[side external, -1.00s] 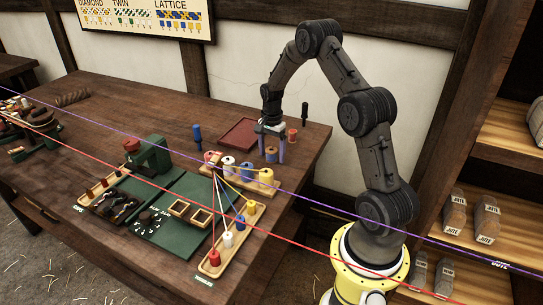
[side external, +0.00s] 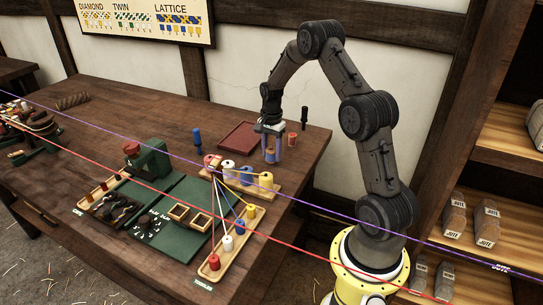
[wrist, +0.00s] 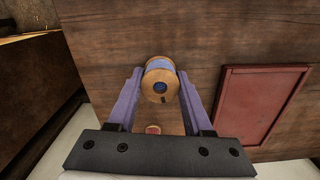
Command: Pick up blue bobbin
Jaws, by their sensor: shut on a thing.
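The blue bobbin (wrist: 160,82), with wooden flanges and a blue winding, is between the two purple fingers of my gripper (wrist: 159,88) in the wrist view. In the side external view my gripper (side external: 272,150) points down around the bobbin (side external: 271,156) near the right part of the table. The fingers are shut on its sides. I cannot tell whether it still touches the table.
A red bobbin (side external: 292,139) stands just behind, to the right. A red tray (side external: 239,137) lies to the left. A rack (side external: 262,188) with several coloured spools stands in front, with threads running from it. A blue-handled tool (side external: 197,138) stands further left.

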